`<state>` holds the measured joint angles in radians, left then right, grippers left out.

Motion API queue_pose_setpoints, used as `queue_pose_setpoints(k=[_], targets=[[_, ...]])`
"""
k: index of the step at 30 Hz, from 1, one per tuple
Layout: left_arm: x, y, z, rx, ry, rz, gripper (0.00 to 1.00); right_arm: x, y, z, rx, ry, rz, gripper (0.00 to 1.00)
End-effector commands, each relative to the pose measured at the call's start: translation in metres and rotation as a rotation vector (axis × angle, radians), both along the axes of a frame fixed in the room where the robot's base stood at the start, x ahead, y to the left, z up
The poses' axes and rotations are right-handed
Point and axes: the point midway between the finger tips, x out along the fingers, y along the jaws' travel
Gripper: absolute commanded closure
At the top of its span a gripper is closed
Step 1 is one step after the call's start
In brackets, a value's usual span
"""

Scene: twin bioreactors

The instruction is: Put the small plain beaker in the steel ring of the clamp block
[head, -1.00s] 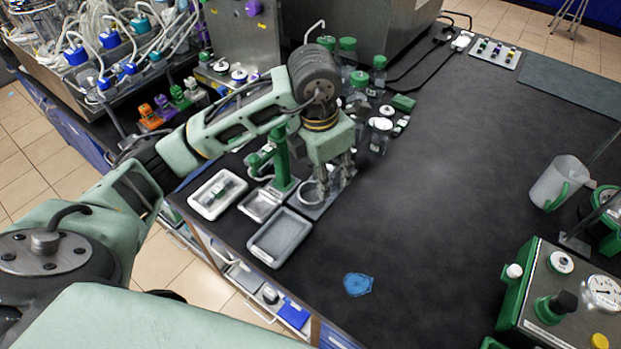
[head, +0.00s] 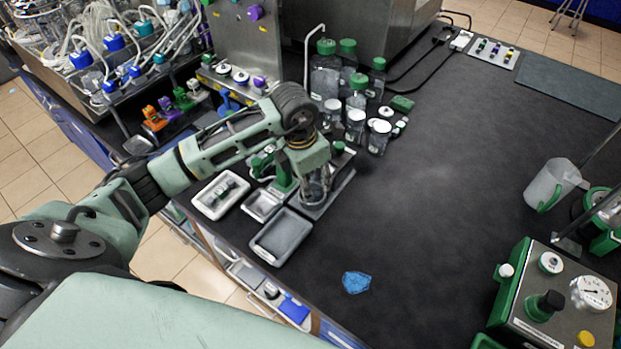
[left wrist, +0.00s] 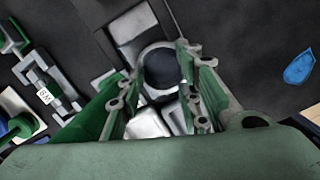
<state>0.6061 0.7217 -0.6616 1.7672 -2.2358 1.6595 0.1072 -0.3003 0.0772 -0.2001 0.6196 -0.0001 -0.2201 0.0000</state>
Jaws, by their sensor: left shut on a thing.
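My left gripper (head: 315,197) points down beside the green clamp block (head: 283,178). Its fingers (left wrist: 158,100) are shut on a clear, round glass thing, which appears to be the small plain beaker (head: 313,186). A pale round rim with a dark middle (left wrist: 161,68) shows between the fingers in the left wrist view. The steel ring is hidden or cannot be told apart from the glass, so I cannot tell whether the beaker sits inside it. The beaker is over the grey base plate (head: 338,188). My right gripper is not in view.
A grey tray (head: 280,236) and a white tray (head: 219,196) lie in front and left. Several green-capped bottles (head: 347,62) and white-lidded jars (head: 379,135) stand behind. A blue patch (head: 356,282) lies on the dark bench, clear to the right.

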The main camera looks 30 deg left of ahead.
Motion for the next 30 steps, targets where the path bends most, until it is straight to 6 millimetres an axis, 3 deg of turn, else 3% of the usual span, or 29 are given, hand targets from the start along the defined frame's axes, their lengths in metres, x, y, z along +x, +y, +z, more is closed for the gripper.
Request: queue_pose_setpoints(k=[2,3,9,22,30], targets=[[0.000,0.000,-0.004,0.000,0.000,0.000,0.92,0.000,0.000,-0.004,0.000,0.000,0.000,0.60],[0.000,0.000,-0.004,0.000,0.000,0.000,0.67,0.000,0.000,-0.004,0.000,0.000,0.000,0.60],[0.000,0.000,-0.002,0.000,0.000,0.000,0.49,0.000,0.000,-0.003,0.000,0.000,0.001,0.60],[0.000,0.000,0.004,0.000,-0.002,0.000,0.49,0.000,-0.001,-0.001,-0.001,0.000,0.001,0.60],[-0.006,0.004,0.055,0.001,-0.007,-0.001,0.49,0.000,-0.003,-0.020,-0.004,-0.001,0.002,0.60]])
